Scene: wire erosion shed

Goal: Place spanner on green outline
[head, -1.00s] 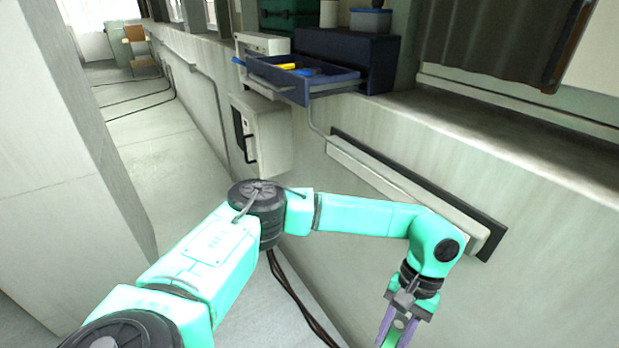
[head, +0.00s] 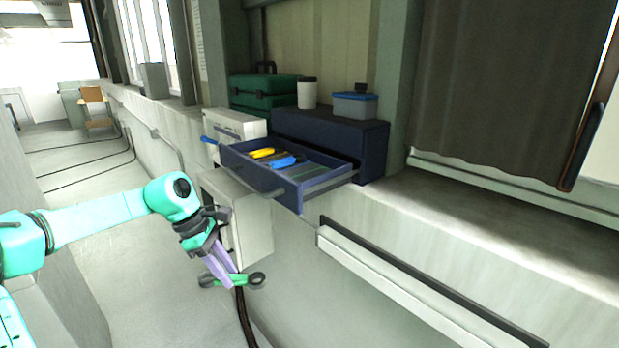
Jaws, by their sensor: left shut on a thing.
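My left gripper (head: 224,270) is in the lower left middle of the head view, pointing down. It is shut on the spanner (head: 254,280), which has a green shank and dark ends and sticks out on both sides of the purple fingers. The spanner is in the air, below and left of an open blue drawer (head: 276,185). I cannot make out a green outline; the drawer's floor shows only partly behind its front wall. My right gripper is not in view.
The drawer holds a yellow tool (head: 262,153) and a blue tool (head: 286,161). Its dark blue cabinet (head: 350,140) stands on a ledge (head: 450,210) that is clear to the right. A blue-lidded box (head: 355,105), a white cup (head: 307,94) and a green case (head: 262,90) stand nearby.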

